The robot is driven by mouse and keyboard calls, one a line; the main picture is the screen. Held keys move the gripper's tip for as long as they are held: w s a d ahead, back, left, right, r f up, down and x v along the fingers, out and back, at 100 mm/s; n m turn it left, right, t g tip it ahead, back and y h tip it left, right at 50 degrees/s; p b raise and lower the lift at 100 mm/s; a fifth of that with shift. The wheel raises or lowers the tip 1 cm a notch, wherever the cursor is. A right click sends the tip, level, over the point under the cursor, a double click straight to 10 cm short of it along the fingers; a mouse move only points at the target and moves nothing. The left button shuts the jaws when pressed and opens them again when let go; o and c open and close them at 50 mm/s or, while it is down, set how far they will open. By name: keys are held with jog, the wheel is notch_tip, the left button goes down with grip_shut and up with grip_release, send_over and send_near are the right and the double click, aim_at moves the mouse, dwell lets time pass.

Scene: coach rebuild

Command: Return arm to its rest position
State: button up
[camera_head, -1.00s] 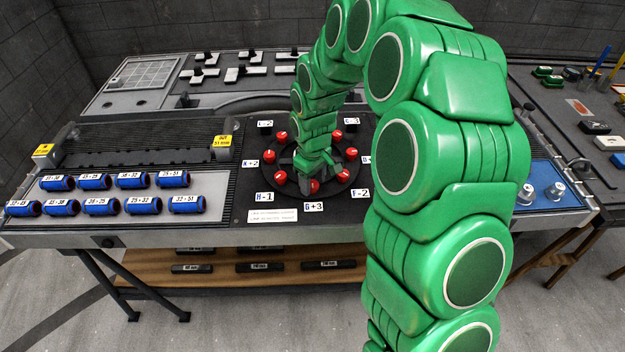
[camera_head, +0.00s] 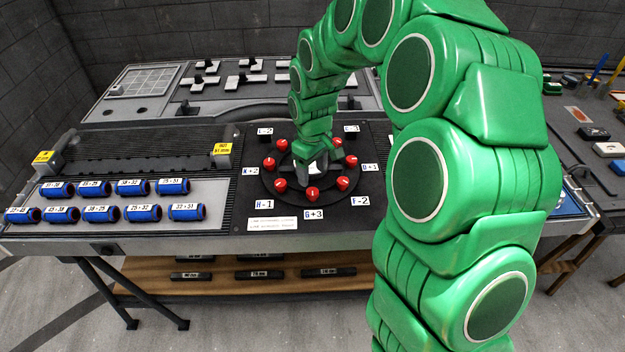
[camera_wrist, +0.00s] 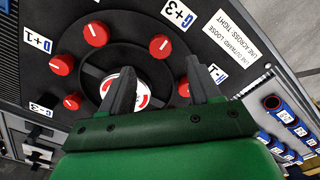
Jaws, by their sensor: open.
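My green arm (camera_head: 420,180) arches from the right foreground over the bench. My gripper (camera_head: 313,185) is at its far end, pointing down over a round black dial plate (camera_head: 330,203) ringed by red knobs. In the wrist view my gripper (camera_wrist: 160,88) shows two dark fingers spread apart with nothing between them that they hold. A white and red round hub (camera_wrist: 130,88) lies below, partly hidden by the left finger. Red knobs such as one by G+3 (camera_wrist: 160,46) stand around it, clear of the fingers.
Blue labelled cylinders (camera_head: 100,206) lie in two rows on a light panel at the left. A yellow-tagged rail (camera_head: 222,155) stands behind them. A grey console (camera_head: 235,85) is at the back. A lower wooden shelf (camera_head: 245,290) holds dark bars. My arm hides much of the bench's right part.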

jog(key=shift+r, duration=0.5)
jog(key=shift+s+d+r, duration=0.1)
jog(key=shift+s, duration=0.1)
jog(key=s+d+r+m, duration=0.2)
jog(key=s+d+r, duration=0.25)
jog(key=s, duration=0.45)
jog(key=s+d+r+m, duration=0.25)
jog(key=s+r, duration=0.35)
jog(key=s, duration=0.3)
jog(key=s+d+m+g, duration=0.1)
jog(key=s+d+m, duration=0.1)
jog(key=s, duration=0.7)
jog(key=s+d+r+m, duration=0.1)
jog(key=s+d+m, duration=0.1)
jog(key=s, duration=0.7)
jog(key=shift+s+d+r+m+g, duration=0.3)
jog(key=shift+s+d+m+g, duration=0.05)
jog(key=shift+d+g, duration=0.05)
